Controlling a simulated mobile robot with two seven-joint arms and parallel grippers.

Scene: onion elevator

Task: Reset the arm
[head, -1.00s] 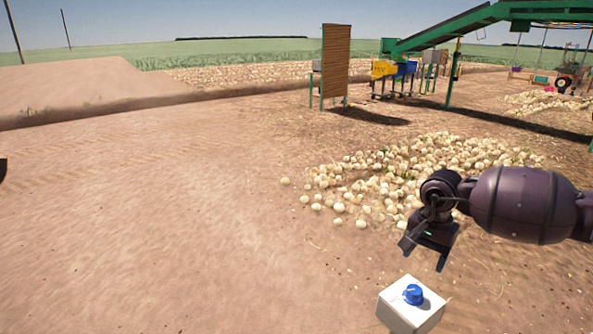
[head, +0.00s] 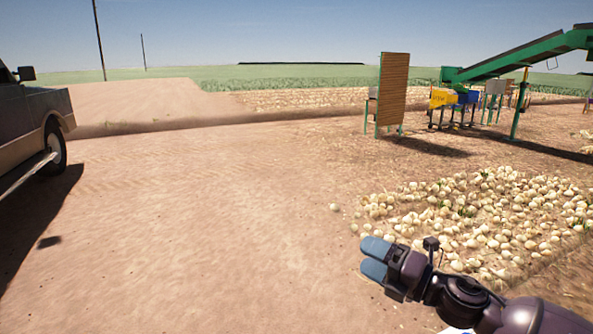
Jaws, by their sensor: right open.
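My right arm comes in from the lower right. My right gripper (head: 370,258) is open, its two blue-grey fingertips pointing left, with nothing seen between them. It shows in front of the bare soil at the left edge of the onion pile (head: 490,215). My left gripper is out of view. A small white patch shows under my right arm at the bottom edge; I cannot tell what it is.
A dark pickup truck (head: 35,120) stands at the left. A green conveyor (head: 515,55), a wooden panel (head: 393,90) and yellow (head: 441,97) and blue bins stand at the back right. The dirt in the middle is clear.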

